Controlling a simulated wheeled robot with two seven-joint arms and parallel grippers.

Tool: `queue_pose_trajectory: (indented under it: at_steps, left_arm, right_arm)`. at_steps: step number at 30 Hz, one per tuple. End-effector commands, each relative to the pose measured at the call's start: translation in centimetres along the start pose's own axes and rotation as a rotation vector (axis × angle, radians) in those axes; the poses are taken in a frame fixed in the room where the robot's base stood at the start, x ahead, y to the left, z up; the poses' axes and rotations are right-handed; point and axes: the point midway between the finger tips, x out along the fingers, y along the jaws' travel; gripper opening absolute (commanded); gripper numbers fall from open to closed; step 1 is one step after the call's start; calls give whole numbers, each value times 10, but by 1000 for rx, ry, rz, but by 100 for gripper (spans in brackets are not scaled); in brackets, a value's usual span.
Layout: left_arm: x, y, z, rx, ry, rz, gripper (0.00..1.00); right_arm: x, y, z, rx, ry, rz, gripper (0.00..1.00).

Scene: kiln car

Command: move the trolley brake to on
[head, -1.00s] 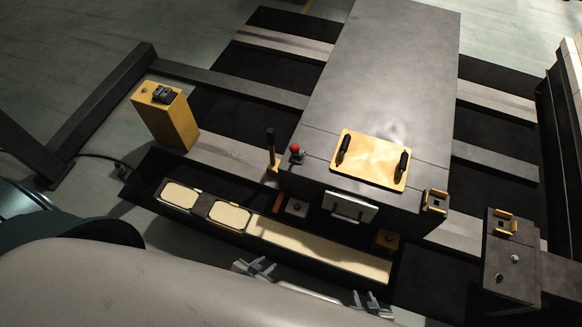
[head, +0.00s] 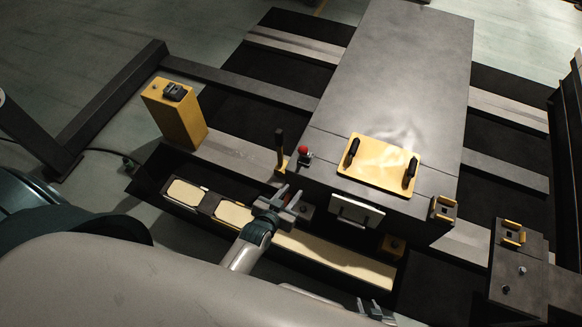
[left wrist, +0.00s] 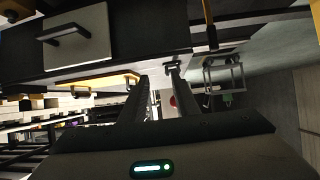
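An upright lever (head: 280,150) with a black grip and a yellow lower part stands at the near left corner of the grey trolley body (head: 390,90). A short lever with a red knob (head: 303,150) stands just right of it. I cannot tell from any label which is the brake. My left gripper (head: 284,196) is in front of and below both, over the near edge, apart from them. In the left wrist view its two fingers (left wrist: 158,76) are apart with nothing between them. My right gripper (head: 375,309) is low at the bottom edge, partly hidden, its fingers apart.
A yellow post (head: 175,115) with a black switch stands at left. A yellow plate with two black handles (head: 378,165) lies on the trolley top. A white panel (head: 357,211) is on the front face. A grey pedestal (head: 520,270) stands at right.

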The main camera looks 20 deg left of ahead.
Motion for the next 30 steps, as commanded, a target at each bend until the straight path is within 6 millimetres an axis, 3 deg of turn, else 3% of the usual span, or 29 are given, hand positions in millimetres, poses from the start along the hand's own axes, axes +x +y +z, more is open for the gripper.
queue_pose_trajectory:
  at_steps: [1,3,6,9,30]
  left_arm:
    - [3,-4,-24,-8,41,-13,28]
    - [4,-11,-52,-11,86,-30,28]
    - [4,-18,-78,-17,130,-45,28]
    - [3,-21,-90,-19,150,-54,28]
    - [10,-22,-92,-18,153,-55,28]
  right_arm:
    - [0,1,2,0,-6,1,31]
    - [0,1,2,1,-10,1,31]
    - [0,1,-1,1,-7,1,31]
    - [0,1,-3,2,-5,2,31]
    - [4,4,9,5,-44,5,31]
